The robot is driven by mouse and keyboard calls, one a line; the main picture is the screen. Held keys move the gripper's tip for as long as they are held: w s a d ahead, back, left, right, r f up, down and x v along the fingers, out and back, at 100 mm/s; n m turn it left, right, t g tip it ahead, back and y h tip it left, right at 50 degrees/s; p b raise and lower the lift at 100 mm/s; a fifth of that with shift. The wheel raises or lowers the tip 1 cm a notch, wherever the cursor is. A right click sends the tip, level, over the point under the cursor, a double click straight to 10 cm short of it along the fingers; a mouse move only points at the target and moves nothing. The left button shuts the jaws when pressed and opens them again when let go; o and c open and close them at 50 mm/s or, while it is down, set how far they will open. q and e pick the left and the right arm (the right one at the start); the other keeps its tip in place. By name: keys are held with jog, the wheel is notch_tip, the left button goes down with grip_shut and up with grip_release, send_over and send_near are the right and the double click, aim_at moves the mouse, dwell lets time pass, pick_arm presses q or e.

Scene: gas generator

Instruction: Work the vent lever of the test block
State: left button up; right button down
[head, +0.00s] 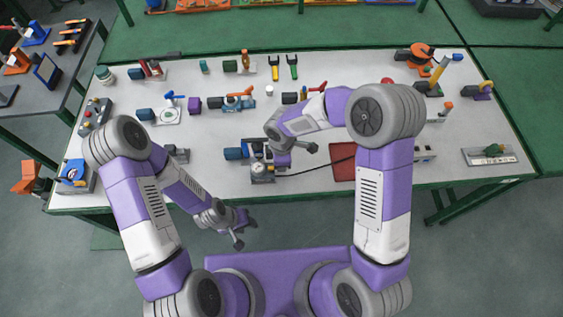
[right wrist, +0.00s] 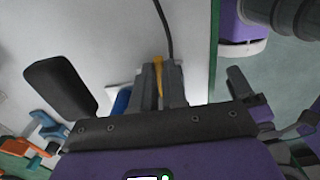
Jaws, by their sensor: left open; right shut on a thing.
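The test block (head: 262,179) stands near the front edge of the white table, with a round gauge and a blue part (head: 235,153) at its left. My right gripper (head: 276,160) is over the block and covers part of it. In the right wrist view a slim yellow lever (right wrist: 158,75) stands between the close-set grey fingers, and the gripper is shut on it. It looks like the vent lever; its base is hidden by the fingers. My left gripper (head: 240,228) is open and empty, in front of the table edge and away from the block.
A black cable (head: 315,168) runs right from the block. A dark red mat (head: 342,172) lies to its right. A blue and orange valve (head: 238,102) and other fittings stand behind.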

jog(key=c, duration=1.2)
grip_release()
jog(key=shift+o, duration=0.2)
jog(key=shift+r, duration=0.1)
notch_tip(320, 180, up, 7)
jog(key=shift+r+p, duration=0.2)
jog(key=shift+p, duration=0.5)
